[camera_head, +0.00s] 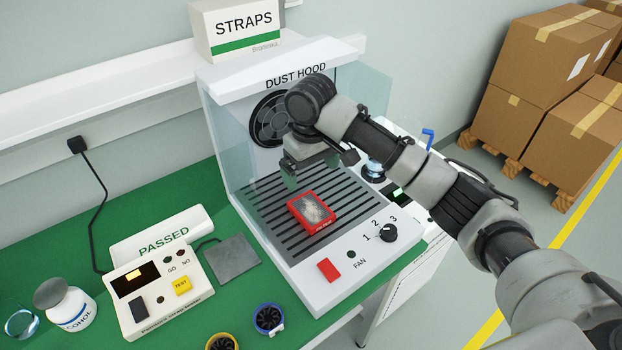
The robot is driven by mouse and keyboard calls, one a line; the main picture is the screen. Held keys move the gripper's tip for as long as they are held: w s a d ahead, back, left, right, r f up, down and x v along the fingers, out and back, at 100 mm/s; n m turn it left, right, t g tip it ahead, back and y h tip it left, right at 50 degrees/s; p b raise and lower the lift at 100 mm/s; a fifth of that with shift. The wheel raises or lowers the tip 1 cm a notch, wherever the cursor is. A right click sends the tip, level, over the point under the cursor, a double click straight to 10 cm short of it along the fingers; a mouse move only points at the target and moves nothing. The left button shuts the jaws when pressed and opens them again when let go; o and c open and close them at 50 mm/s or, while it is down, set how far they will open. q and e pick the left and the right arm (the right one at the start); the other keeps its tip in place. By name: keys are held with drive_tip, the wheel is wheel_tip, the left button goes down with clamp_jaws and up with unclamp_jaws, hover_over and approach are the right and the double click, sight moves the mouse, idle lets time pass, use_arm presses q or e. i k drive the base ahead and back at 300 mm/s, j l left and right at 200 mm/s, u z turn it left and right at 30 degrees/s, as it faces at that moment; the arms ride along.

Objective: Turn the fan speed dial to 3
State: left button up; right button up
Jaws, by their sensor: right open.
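The fan speed dial (388,232) is a small black knob on the white front panel of the dust hood (350,262). My right gripper (291,181) is open and hangs inside the hood, above the slotted grille. It is up and to the left of the dial, apart from it. My right arm crosses the view to the right of the hood. My left gripper is not in view.
A red-framed box (311,212) lies on the hood's grille (285,238). A red switch (328,269) sits on the panel, left of the dial. Clear side panes (227,146) flank the hood. A tester (157,291) stands on the green mat at left.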

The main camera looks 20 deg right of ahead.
sight(387, 233)
drive_tip(key=z, duration=1.1)
